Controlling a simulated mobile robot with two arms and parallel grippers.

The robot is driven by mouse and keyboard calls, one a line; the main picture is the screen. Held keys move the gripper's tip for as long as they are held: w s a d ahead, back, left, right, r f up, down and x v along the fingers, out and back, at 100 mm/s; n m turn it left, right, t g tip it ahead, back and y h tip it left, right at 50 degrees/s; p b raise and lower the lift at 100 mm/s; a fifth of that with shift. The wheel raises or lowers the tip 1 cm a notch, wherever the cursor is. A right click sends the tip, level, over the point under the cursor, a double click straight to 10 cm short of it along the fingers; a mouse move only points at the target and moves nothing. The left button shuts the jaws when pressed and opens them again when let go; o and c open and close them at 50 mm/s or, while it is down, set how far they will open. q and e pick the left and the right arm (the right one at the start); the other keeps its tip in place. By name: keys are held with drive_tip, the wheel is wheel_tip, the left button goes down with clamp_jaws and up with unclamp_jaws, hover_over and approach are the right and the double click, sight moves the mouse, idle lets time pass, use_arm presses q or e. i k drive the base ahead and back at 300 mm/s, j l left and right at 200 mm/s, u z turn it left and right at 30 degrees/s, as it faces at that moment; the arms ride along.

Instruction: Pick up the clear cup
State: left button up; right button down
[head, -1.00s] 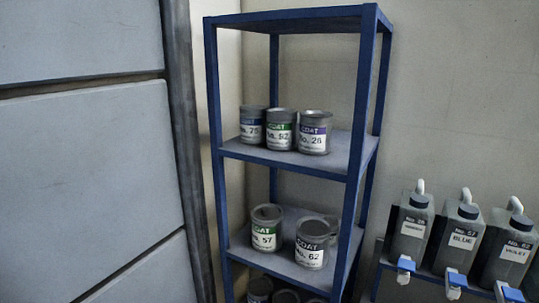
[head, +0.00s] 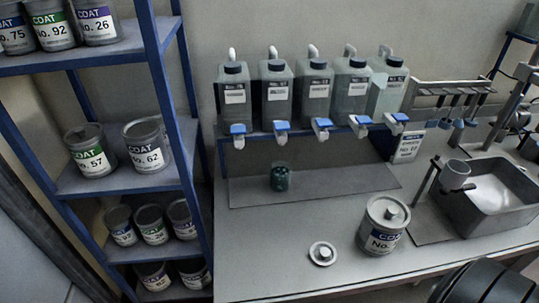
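A small see-through cup (head: 280,178) with dark green content stands upright on the grey mat (head: 340,184) below the row of dispenser bottles. Its upper part looks clear and is hard to make out against the wall.
Several dispenser bottles (head: 276,95) with blue taps hang above the mat. A COAT can (head: 383,225) and a small round lid-like disc (head: 323,253) sit on the bench (head: 270,265). A sink (head: 490,200) is at right; a blue rack (head: 110,180) holds cans at left.

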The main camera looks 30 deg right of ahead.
sight(281, 171)
drive_tip(key=z, duration=1)
